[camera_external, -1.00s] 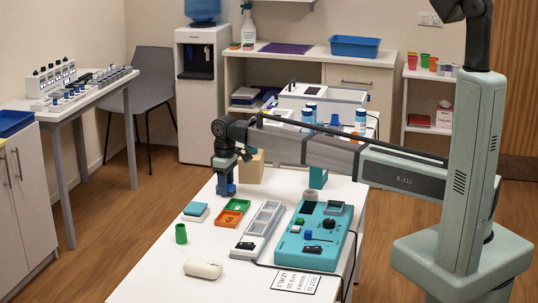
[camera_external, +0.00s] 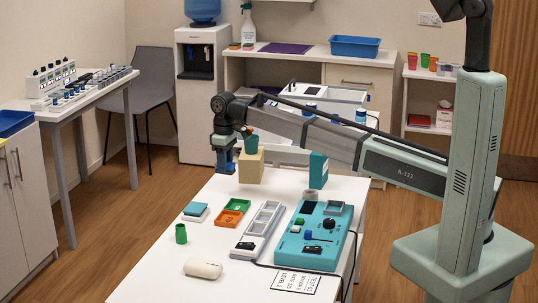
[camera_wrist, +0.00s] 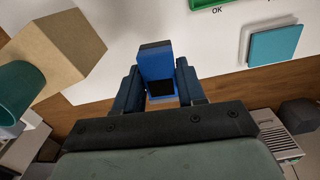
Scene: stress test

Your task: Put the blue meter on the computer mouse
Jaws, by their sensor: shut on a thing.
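My gripper (camera_external: 225,158) is at the far left corner of the white table. It is shut on a blue blocky thing, the blue meter (camera_wrist: 157,65), which shows between the fingers in the wrist view. In the external view the blue meter (camera_external: 230,168) hangs at the fingertips, mostly hidden. A cream rounded thing (camera_external: 202,268) lies at the near left of the table; I cannot tell whether it is the computer mouse. No other thing is clearly a computer mouse.
A cardboard block (camera_external: 251,166) with a teal cup (camera_external: 251,144) on it stands just right of my gripper. Green (camera_external: 237,205) and orange trays (camera_external: 228,218), a grey compartment tray (camera_external: 260,228) and a teal device (camera_external: 315,238) fill the middle. A green cylinder (camera_external: 181,233) stands at left.

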